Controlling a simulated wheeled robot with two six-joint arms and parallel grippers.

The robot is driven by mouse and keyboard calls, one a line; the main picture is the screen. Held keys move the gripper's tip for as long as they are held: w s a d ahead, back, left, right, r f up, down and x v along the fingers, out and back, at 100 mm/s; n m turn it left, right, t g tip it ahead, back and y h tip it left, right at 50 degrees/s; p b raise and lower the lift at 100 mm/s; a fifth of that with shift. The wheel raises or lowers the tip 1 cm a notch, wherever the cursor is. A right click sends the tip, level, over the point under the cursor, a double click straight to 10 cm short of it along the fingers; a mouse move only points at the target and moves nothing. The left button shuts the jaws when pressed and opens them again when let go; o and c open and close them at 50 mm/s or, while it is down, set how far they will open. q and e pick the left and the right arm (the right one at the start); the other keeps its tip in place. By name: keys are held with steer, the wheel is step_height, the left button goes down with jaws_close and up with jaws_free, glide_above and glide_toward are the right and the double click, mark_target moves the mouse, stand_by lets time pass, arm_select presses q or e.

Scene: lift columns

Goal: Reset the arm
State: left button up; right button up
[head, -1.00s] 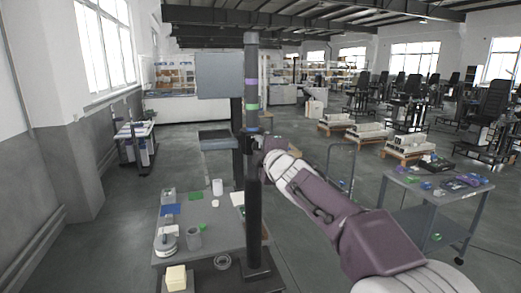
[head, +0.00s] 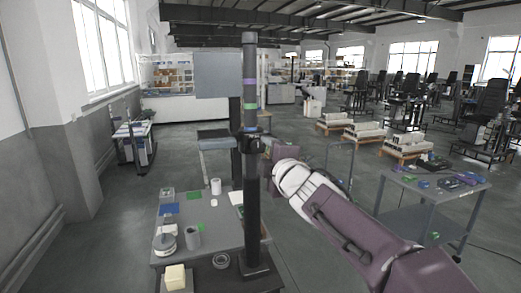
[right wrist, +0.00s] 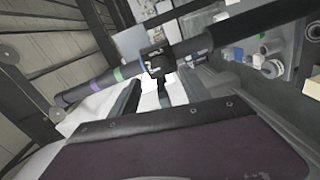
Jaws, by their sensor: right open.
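A dark upright column (head: 251,190) stands on a base plate, with purple, green and blue bands on its upper part. A black clamp-like collar (head: 250,143) sits on it just below the blue band. My right gripper (head: 267,150) is just right of the collar, at about its height; its fingertips are small and hard to make out there. In the right wrist view the column crosses slantwise ahead of the open, empty fingers (right wrist: 158,92), and the collar (right wrist: 157,62) shows beyond the gap between them. My left gripper is not in view.
A grey bench (head: 215,238) around the column holds a white cylinder (head: 215,186), a grey cup (head: 193,237), a yellowish block (head: 176,277) and small parts. A grey cart (head: 432,196) with tools stands at right. Open floor lies left of the bench.

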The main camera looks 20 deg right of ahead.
steer(key=shift+s, duration=1.1)
